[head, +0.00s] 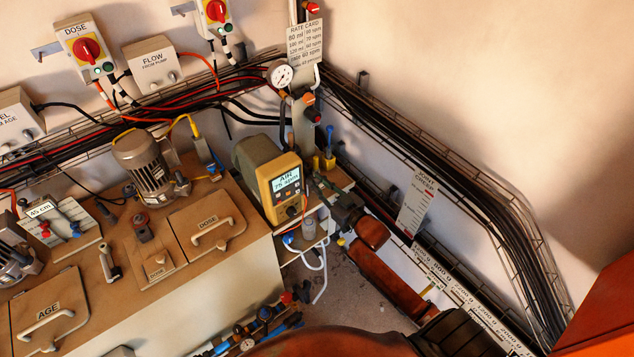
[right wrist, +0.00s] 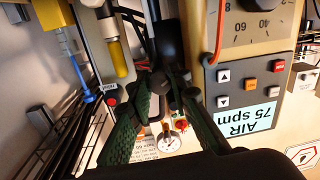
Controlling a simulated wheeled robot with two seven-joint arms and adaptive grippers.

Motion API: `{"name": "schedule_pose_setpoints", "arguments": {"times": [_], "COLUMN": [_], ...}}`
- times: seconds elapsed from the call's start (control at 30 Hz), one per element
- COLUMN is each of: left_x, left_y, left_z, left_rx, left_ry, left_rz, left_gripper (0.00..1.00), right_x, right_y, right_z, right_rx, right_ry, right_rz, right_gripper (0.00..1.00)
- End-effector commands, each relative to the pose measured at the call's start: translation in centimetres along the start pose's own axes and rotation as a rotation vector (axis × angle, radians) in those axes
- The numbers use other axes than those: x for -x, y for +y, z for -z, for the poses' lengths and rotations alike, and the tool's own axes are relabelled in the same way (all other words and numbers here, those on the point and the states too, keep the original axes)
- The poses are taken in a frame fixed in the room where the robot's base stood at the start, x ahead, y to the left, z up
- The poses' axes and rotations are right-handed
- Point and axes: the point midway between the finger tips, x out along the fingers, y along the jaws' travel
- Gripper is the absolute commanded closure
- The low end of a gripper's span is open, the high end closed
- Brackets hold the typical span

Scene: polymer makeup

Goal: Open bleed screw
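The yellow metering pump (head: 280,185) shows "AIR" and "75 spm" on its display; the same display appears upside down in the right wrist view (right wrist: 246,118). My right gripper (head: 322,182) is just right of the pump, at its head side. In the right wrist view the dark green fingers (right wrist: 172,92) narrow towards a small dark part (right wrist: 172,76) at the pump head. Whether they touch or grip it is unclear. I cannot make out the bleed screw for certain; the fingers and shadow cover that spot. My left gripper is not in view.
A pressure gauge (head: 281,74) and red-knobbed valve (head: 312,114) stand behind the pump. The tank top with a DOSE hatch (head: 208,222) lies left. A cable tray (head: 470,190) follows the right wall.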

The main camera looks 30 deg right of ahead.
Motion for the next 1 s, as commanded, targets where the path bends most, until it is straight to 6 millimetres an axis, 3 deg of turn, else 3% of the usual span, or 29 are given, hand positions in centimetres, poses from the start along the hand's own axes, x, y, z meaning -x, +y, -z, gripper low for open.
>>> {"name": "schedule_pose_setpoints", "arguments": {"times": [0.43, 0.8, 1.0], "left_x": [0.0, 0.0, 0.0], "left_y": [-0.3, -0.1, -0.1], "left_z": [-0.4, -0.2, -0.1], "left_rx": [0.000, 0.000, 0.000], "left_ry": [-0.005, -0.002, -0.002], "left_rz": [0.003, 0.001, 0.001], "left_gripper": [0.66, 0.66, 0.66], "right_x": [0.9, 8.1, 11.0], "right_y": [0.0, 0.0, 0.0], "right_z": [-0.1, -0.2, -0.1], "right_rx": [-0.001, -0.002, -0.001], "right_ry": [-0.003, -0.005, -0.002], "right_rz": [-0.001, -0.001, -0.001], "right_gripper": [0.77, 0.77, 0.77]}}
